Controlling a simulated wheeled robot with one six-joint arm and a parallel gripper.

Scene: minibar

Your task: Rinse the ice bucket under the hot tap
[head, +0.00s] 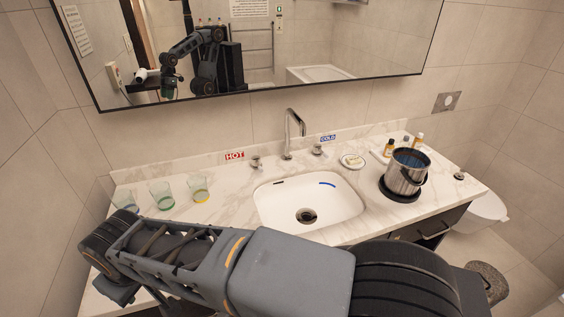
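The ice bucket (407,172) is a shiny metal pail with a dark handle and a dark bluish inside. It stands upright on a round black base (385,190) on the counter, right of the sink. The hot tap handle (255,162) is left of the spout, by a red HOT label (234,156). The cold tap handle (318,150) is right, by a blue COLD label (328,138). No water stream shows.
Three tinted glasses, including a yellow-based one (197,188), stand left of the sink. A soap dish (352,161) and small bottles (417,141) stand behind and left of the bucket or beside it. A mirror (260,85) hangs above. A white toilet (484,208) is beyond the counter's right end.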

